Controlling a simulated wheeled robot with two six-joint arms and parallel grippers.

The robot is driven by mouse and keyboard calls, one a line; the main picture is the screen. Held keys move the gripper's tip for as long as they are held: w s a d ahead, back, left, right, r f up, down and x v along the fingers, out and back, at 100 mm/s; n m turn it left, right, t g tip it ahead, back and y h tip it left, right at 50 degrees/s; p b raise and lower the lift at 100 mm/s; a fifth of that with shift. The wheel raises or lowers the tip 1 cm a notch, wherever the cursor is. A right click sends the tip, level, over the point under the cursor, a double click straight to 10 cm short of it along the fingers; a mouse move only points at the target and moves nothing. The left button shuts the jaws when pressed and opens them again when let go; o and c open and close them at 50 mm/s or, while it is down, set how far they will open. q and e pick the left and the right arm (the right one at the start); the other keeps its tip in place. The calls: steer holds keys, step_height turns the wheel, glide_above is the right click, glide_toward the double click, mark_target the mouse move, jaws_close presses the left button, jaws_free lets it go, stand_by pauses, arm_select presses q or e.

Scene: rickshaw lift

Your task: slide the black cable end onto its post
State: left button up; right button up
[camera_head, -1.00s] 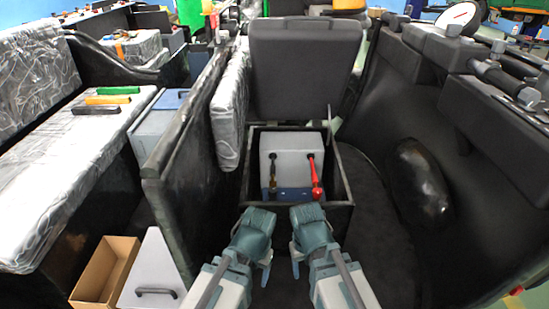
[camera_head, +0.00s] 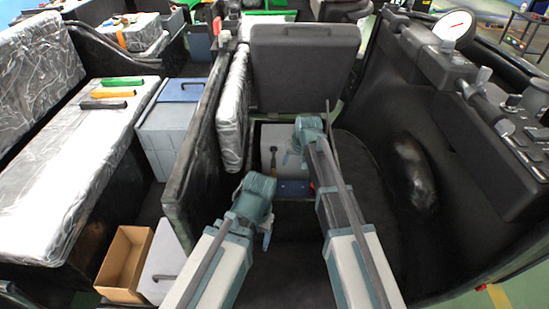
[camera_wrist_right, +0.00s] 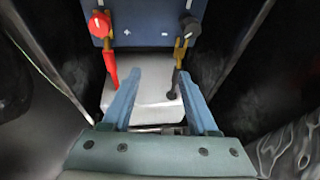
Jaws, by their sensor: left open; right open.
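The black cable (camera_head: 273,158) with its brass-coloured end (camera_head: 273,172) stands in front of the grey box in the head view. In the right wrist view, the black cable (camera_wrist_right: 173,88) rises to its brass end (camera_wrist_right: 180,52) just below the black-capped post (camera_wrist_right: 188,28); I cannot tell whether the end is around the post. My right gripper (camera_wrist_right: 159,76) is open, with the black cable near its right fingertip. It also shows over the box in the head view (camera_head: 299,150). My left gripper (camera_head: 267,238) is open and empty, nearer and lower left.
The red cable (camera_wrist_right: 112,72) runs to the red-capped post (camera_wrist_right: 98,24) on the blue terminal plate (camera_wrist_right: 143,28). The grey box (camera_head: 272,134) sits in a dark-walled well below the raised black seat (camera_head: 303,68). A dark partition (camera_head: 190,165) stands to the left.

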steer(key=t, duration=0.1)
glide_toward(274, 163)
steer(key=shift+y, duration=0.3)
steer(key=b+x, duration=0.3)
steer(key=b, duration=0.1)
steer(key=b+x, duration=0.3)
steer(key=b, duration=0.1)
steer(key=b+x, duration=0.3)
steer(key=b, duration=0.1)
steer(key=shift+d+b, duration=0.25)
steer(key=shift+b, duration=0.1)
jaws_close()
stand_by(0.8)
